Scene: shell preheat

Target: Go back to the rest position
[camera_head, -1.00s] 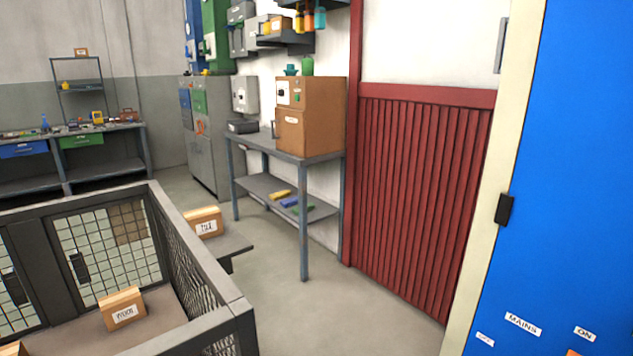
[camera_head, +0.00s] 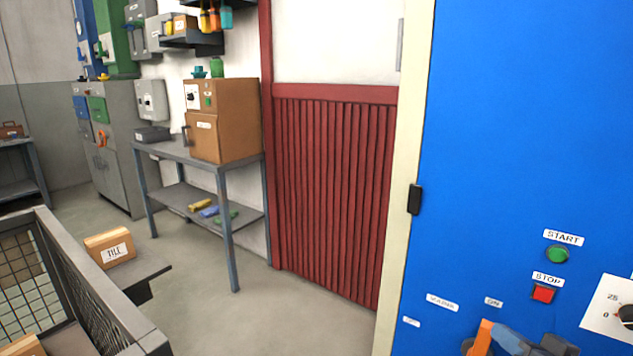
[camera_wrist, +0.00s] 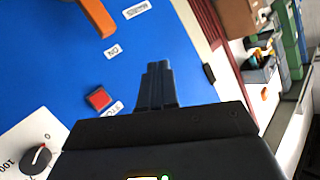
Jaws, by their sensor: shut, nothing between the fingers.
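My gripper (camera_wrist: 158,85) is in the wrist view, its dark fingers together with nothing between them. It is in front of the blue panel (camera_wrist: 60,55), and I cannot tell how far off. In the head view, a dark part of my arm shows at the bottom right, in front of the blue panel (camera_head: 515,150). The panel has a green START button (camera_head: 556,254), a red STOP button (camera_head: 542,293) and an orange handle (camera_head: 481,338) near the MAINS and ON labels. The red button (camera_wrist: 98,98) and orange handle (camera_wrist: 98,17) also show in the wrist view.
A dial (camera_head: 627,314) is cut off at the right edge. A red slatted door (camera_head: 335,190) and a grey bench (camera_head: 190,153) with a brown oven (camera_head: 222,120) stand left of the panel. A mesh cage (camera_head: 90,290) is at the lower left. Floor (camera_head: 290,315) between them is clear.

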